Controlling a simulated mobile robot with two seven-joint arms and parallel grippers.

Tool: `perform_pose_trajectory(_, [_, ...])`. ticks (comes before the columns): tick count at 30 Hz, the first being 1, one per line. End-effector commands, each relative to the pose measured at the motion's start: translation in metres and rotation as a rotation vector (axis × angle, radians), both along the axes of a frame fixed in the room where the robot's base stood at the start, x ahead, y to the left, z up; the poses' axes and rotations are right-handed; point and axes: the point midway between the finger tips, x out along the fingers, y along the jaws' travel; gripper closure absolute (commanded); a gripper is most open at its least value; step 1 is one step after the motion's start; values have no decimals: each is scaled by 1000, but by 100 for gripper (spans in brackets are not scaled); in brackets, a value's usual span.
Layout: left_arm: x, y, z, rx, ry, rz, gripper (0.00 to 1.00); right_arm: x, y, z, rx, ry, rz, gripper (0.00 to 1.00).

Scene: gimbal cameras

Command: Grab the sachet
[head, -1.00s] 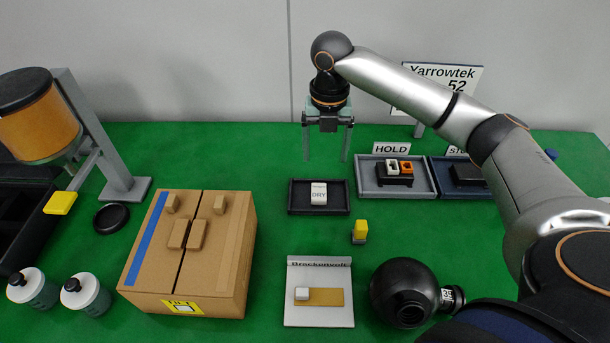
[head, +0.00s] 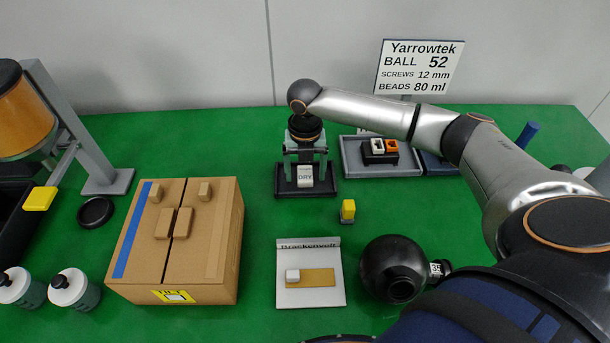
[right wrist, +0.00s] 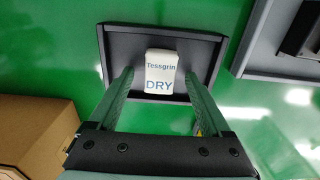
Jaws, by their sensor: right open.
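The sachet (head: 305,177) is a small white packet marked DRY, lying in a small black tray (head: 284,190). In the right wrist view the sachet (right wrist: 161,76) shows the words Tessgrin and DRY, and the tray's dark rim (right wrist: 165,36) surrounds it. My right gripper (head: 305,176) is over the tray, pointing down. In the right wrist view its open green fingers (right wrist: 151,82) stand either side of the sachet, apart from it, with gaps on both sides. My left gripper is not in view.
A grey tray (head: 350,168) with white and orange pieces stands right of the black tray. A cardboard box (head: 140,230) is at the left. A yellow-topped block (head: 348,210), a Brackenvelt board (head: 330,298) and a black ball (head: 390,262) are nearer. Green table is bare between them.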

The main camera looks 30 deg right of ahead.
Motion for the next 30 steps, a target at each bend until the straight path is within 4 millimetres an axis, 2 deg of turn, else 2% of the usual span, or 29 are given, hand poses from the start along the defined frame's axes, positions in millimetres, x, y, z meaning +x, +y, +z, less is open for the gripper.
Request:
perform_pose_trajectory(8, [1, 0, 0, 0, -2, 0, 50, 0, 0, -3, 1, -1, 0, 20])
perform_pose_trajectory(27, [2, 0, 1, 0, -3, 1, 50, 0, 0, -2, 1, -1, 0, 92])
perform_pose_trajectory(30, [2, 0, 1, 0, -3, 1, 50, 0, 0, -2, 1, -1, 0, 100])
